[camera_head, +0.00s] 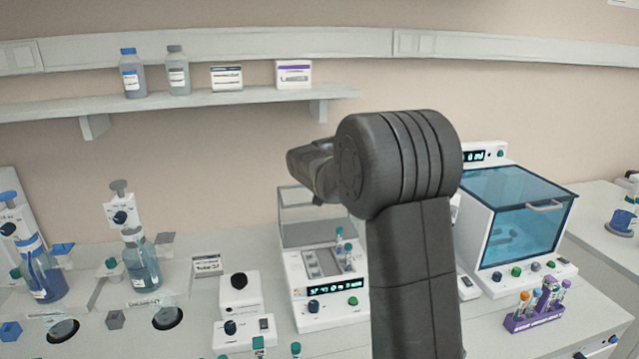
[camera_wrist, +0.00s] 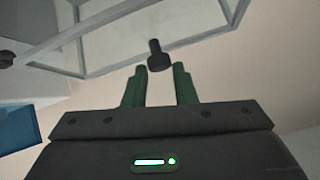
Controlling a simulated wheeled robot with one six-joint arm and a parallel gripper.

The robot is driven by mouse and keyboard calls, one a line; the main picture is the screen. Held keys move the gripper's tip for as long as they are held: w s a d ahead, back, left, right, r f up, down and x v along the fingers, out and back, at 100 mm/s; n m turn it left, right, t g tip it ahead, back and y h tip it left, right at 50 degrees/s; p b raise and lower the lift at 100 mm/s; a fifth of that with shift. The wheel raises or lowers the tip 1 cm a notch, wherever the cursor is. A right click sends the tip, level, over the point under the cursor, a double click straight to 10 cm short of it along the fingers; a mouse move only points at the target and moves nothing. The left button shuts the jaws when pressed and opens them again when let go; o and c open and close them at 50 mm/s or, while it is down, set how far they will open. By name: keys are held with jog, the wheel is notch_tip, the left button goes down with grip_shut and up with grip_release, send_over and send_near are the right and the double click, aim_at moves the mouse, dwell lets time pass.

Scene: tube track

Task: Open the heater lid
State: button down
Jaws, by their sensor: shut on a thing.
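The heater (camera_head: 325,299) is a white box with a dark display, a green button and a grey block holding a few teal-capped tubes (camera_head: 347,257). Its clear lid (camera_head: 302,212) stands raised at the back of the box, and the block shows uncovered in front. In the wrist view, the lid's pale frame (camera_wrist: 118,14) fills the top, with a black knob (camera_wrist: 156,56) on its edge. In the head view my arm hides the fingers and part of the lid.
A blue-lidded machine (camera_head: 515,215) stands right of the heater, with a purple tube rack (camera_head: 534,318) in front. A small white device with a black knob (camera_head: 239,281) is close on the left. Bottles (camera_head: 133,75) stand on the wall shelf (camera_head: 220,97) above.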

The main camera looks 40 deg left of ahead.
jog(key=shift+w+a+r, duration=0.2)
jog(key=shift+w+a, duration=0.3)
jog(key=shift+a, duration=0.2)
jog(key=c, duration=1.2)
grip_release()
jog(key=shift+s+a, duration=0.1)
jog(key=shift+f, duration=0.1)
jog(key=b+v, duration=0.3)
jog(key=v, duration=1.1)
jog(key=shift+f, duration=0.2)
jog(key=p+x, duration=0.3)
jog(key=x, duration=1.1)
